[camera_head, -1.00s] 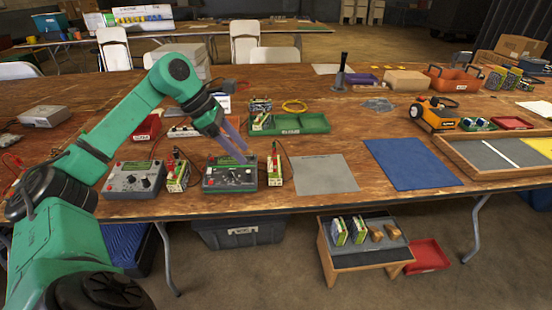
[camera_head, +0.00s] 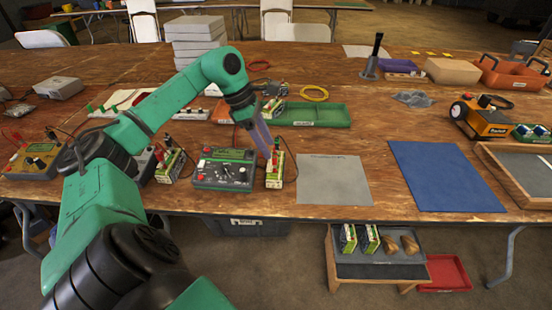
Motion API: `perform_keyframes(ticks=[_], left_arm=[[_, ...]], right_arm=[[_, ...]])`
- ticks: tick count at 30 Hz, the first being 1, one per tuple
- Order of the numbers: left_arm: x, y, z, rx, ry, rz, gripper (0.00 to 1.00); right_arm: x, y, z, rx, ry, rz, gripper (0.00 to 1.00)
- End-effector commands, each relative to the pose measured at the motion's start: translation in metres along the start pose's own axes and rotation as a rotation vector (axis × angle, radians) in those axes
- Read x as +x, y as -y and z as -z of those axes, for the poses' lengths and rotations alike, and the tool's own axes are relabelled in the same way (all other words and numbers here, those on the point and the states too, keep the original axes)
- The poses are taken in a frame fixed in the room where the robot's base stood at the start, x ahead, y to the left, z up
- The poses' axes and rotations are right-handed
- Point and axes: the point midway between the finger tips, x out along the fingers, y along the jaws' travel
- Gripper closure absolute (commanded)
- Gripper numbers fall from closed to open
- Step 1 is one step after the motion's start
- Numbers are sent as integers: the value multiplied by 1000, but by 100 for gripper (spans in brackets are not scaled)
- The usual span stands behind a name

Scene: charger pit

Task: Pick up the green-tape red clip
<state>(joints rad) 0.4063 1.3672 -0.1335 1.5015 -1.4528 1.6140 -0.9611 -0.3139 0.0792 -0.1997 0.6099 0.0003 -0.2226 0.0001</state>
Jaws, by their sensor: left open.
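My left gripper (camera_head: 268,151) reaches in from the left and points down, open, with its pale fingers at the top of the green-and-white battery block (camera_head: 275,172) right of the green-faced charger (camera_head: 225,169). A small red clip (camera_head: 277,144) shows at the fingertips, on top of that block; the fingers partly hide it. I cannot make out green tape on it or whether the fingers touch it. A similar block (camera_head: 169,167) with a red clip (camera_head: 167,141) stands left of the charger. My right gripper is not in view.
A green tray (camera_head: 318,123) lies behind the charger. A grey mat (camera_head: 333,187) and a blue mat (camera_head: 436,176) lie to the right. Thin leads run around the blocks. A low stand (camera_head: 345,268) with more blocks is below the table's front edge.

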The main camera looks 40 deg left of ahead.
Motion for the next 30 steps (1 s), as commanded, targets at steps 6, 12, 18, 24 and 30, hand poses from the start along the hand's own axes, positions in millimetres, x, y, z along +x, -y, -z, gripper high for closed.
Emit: perform_keyframes(ticks=[6,12,18,24,30], left_arm=[[37,4,-5,0,2,4,45],[53,3,-4,0,0,-1,45],[52,2,-4,0,0,-1,79],[52,2,-4,0,0,-1,100],[51,2,-5,0,0,-1,100]], right_arm=[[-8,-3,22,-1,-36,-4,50],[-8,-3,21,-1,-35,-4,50],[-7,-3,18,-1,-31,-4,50],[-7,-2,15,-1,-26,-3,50],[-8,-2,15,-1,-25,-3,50]])
